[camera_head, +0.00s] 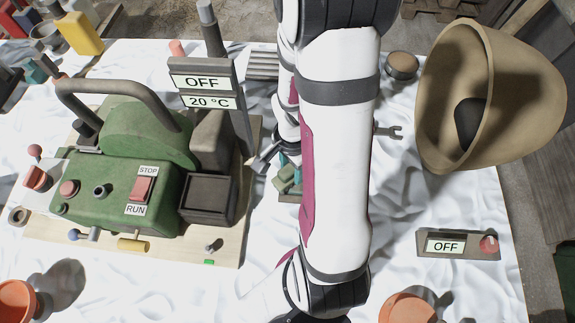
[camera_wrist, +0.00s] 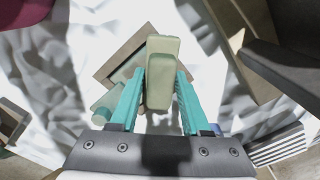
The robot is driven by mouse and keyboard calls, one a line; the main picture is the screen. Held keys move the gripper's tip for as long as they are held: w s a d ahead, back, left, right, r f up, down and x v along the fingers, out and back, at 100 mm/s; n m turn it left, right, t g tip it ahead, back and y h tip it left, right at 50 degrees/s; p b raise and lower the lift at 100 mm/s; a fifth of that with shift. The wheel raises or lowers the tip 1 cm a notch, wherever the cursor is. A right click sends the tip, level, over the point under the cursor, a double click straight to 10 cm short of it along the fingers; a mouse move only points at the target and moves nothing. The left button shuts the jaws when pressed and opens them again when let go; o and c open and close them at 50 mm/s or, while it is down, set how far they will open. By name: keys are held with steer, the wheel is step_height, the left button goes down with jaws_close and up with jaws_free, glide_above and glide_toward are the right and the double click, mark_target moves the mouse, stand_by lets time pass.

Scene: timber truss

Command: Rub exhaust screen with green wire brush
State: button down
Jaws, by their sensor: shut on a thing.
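My gripper (camera_wrist: 160,76) has its teal fingers shut on a pale green block (camera_wrist: 162,50), which looks like the green wire brush; no bristles show. It is above a brown tray (camera_wrist: 108,70) holding other green pieces. In the head view my arm hides most of the gripper, and green pieces (camera_head: 285,178) show beside the arm. The green engine-like machine (camera_head: 115,185) stands to the left of my gripper, with a dark open-topped box (camera_head: 207,193) on its right side. I cannot tell which part is the exhaust screen.
A display post (camera_head: 208,88) reading OFF and 20 °C rises behind the machine. A large tan bowl-shaped shell (camera_head: 520,110) stands at the right, with a control box (camera_head: 458,244) reading OFF in front. A wrench (camera_head: 388,132) lies near my arm. White cloth covers the table.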

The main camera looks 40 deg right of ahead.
steer(key=shift+w+a+f, duration=0.1)
steer(key=shift+w+a, duration=1.05)
steer(key=shift+s+d, duration=1.45)
steer(key=shift+w+a, duration=1.45)
steer(key=shift+w, duration=0.05)
step_height(320, 180, up, 8)
